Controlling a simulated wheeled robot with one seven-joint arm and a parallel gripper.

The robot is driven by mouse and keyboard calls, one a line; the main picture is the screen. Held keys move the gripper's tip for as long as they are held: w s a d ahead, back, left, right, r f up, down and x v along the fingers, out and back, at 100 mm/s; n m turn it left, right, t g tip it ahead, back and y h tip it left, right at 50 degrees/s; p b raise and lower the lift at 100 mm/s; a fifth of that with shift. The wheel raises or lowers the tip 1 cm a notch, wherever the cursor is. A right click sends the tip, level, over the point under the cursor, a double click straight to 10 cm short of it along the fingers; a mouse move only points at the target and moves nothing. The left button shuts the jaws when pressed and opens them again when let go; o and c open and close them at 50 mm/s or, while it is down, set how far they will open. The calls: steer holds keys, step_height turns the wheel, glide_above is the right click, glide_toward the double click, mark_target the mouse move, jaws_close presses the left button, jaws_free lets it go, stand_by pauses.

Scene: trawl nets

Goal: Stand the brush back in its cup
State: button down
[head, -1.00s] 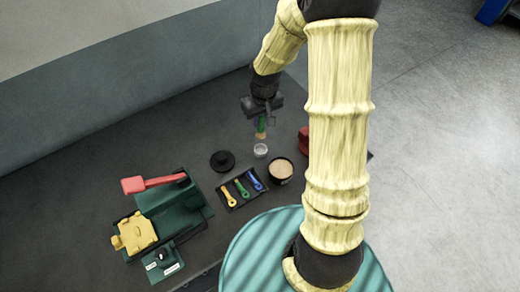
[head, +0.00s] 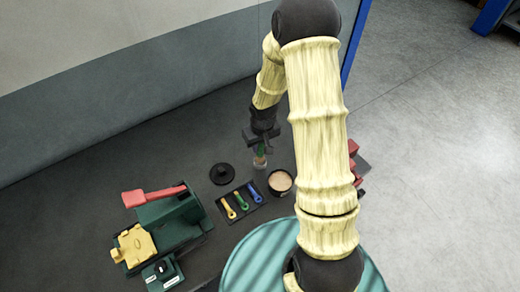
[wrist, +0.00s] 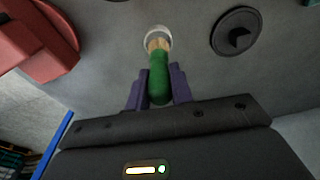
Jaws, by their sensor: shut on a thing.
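The brush has a green handle (wrist: 159,80) and pale tan bristles that point down and away from my gripper. My gripper (wrist: 159,88) is shut on the green handle, one purple finger on each side. The small whitish cup (wrist: 153,32) lies straight beyond the bristles in the wrist view, and the bristles overlap its opening. In the head view my gripper (head: 262,138) holds the brush (head: 261,150) roughly upright over the cup (head: 258,166). The bristle end is at the cup's mouth; I cannot tell how deep it reaches.
A black round lid (head: 222,174) is left of the cup, and a dark pot with tan contents (head: 280,182) is at its right front. A tray with colored tools (head: 243,203) is in front. A red object (head: 354,165) is to the right. A green machine with a red lever (head: 153,196) stands left.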

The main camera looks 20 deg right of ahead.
mark_target(260, 150)
steer(key=shift+f, duration=1.5)
steer(key=shift+f, duration=0.15)
steer(key=c, duration=1.2)
jaws_free()
steer(key=shift+c, duration=0.2)
step_height(260, 150, up, 12)
steer(key=s, duration=0.1)
steer(key=shift+s+d+b, duration=0.15)
steer(key=shift+s+b, duration=0.05)
steer(key=shift+b, duration=0.15)
